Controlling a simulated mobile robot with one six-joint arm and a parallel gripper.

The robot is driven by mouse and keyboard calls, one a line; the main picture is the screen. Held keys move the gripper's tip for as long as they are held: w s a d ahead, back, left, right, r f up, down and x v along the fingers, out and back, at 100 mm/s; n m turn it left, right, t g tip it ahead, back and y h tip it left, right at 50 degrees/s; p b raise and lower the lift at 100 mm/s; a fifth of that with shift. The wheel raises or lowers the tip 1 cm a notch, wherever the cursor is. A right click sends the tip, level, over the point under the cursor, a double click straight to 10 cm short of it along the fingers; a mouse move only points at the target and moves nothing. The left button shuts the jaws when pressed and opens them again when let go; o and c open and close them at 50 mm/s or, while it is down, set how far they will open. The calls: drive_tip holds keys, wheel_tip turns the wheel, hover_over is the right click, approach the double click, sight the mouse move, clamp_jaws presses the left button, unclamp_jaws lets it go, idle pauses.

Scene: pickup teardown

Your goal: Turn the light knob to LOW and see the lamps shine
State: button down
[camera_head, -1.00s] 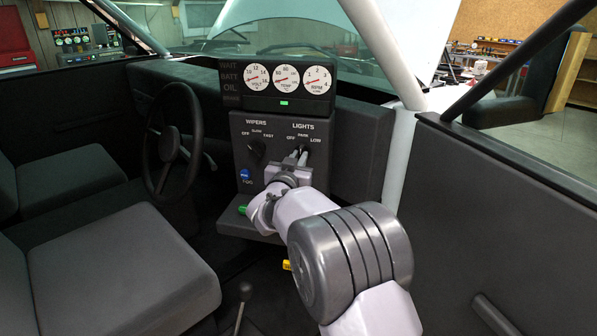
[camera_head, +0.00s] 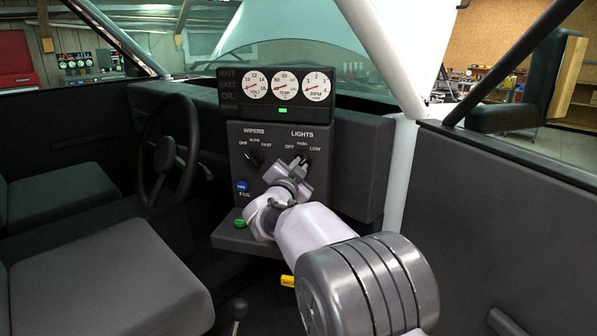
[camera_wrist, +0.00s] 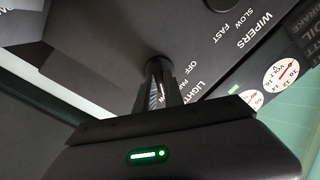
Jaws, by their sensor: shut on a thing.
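The LIGHTS knob (camera_wrist: 156,63) is a dark round knob on the dash panel (camera_head: 232,190), under the printed labels OFF, PARK and LOW. My gripper (camera_head: 300,161) is shut on it, with the fingertips on either side. In the wrist view my gripper (camera_wrist: 159,78) reaches in from below and hides part of the knob and of the labels. The knob's exact pointing is hidden by the fingers. In the head view the fingers are tilted toward the upper right. No lamps of the vehicle can be made out.
The WIPERS knob (camera_head: 254,160) is left of my gripper, with the blue FOG button (camera_head: 242,186) below it. A green button (camera_head: 239,223) sits on the ledge. Gauges (camera_head: 287,86) stand above, over a lit green indicator. The steering wheel (camera_head: 166,154) and seats are at the left.

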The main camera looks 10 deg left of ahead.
idle(0.5)
drive_tip(key=c, duration=1.4)
unclamp_jaws()
drive_tip(key=shift+c, duration=0.2)
drive_tip(key=s+a+p, duration=0.1)
drive_tip(key=s+a, duration=0.1)
drive_tip(key=s, duration=1.5)
drive_tip(key=shift+s+a+p, duration=0.15)
drive_tip(key=shift+a+p, duration=0.05)
drive_tip(key=shift+p, duration=0.2)
drive_tip(key=s+d+r+n+g+y, duration=0.1)
drive_tip(key=s+d+n+g+y, duration=0.4)
drive_tip(key=s+d, duration=0.6)
drive_tip(key=s+d+f+g, duration=0.2)
drive_tip(key=s+d+f, duration=0.1)
drive_tip(key=s, duration=0.4)
drive_tip(key=s+d+f+g, duration=0.2)
drive_tip(key=s+d+f, duration=0.1)
drive_tip(key=s, duration=0.4)
drive_tip(key=s+d+f+g, duration=0.3)
drive_tip(key=s+f, duration=0.1)
drive_tip(key=s, duration=0.3)
drive_tip(key=shift+s+d+f, duration=0.2)
drive_tip(key=shift+s, duration=0.2)
